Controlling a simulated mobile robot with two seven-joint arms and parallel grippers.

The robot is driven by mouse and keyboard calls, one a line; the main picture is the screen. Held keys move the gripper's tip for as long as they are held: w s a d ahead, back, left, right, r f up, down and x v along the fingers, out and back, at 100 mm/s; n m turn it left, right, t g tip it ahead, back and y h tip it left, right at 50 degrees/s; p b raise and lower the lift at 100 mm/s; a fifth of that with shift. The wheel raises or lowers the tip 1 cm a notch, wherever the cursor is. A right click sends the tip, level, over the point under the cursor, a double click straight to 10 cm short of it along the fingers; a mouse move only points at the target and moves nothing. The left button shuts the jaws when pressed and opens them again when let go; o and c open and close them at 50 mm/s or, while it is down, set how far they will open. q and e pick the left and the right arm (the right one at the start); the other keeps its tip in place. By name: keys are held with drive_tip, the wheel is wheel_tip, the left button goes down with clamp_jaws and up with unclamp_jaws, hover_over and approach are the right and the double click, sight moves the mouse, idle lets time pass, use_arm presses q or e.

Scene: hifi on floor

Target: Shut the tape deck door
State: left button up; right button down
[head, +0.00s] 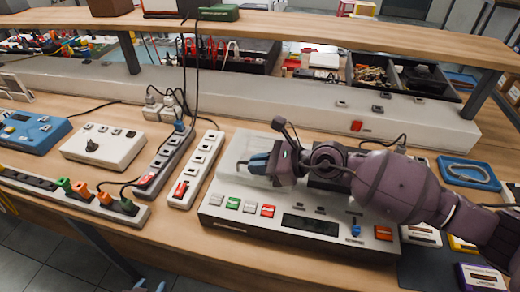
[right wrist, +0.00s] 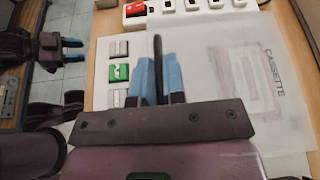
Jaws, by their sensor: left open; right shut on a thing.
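The tape deck (head: 262,225) is a pale grey unit on the bench, with coloured keys and a dark display. Its clear tape deck door (head: 238,152) is at the back left of its top. In the right wrist view the door (right wrist: 255,90) is a translucent panel by the word CASSETTE. My right gripper (head: 258,163) is at the door, its blue fingers close together with a dark strip between them. It is shut on the door; the exact contact is hard to see. My left gripper (head: 151,287) is low at the bottom edge, open and away from the deck.
A white power strip (head: 195,170) with a red switch lies just left of the deck. A white box with a knob (head: 103,146) and a blue device (head: 32,130) stand further left. A wooden shelf (head: 300,35) spans the back. A blue tray (head: 469,173) lies at right.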

drive_tip(key=shift+s+f, duration=0.25)
drive_tip(key=shift+f, duration=0.4)
drive_tip(key=shift+f, duration=0.1)
drive_tip(key=c, duration=1.2)
unclamp_jaws()
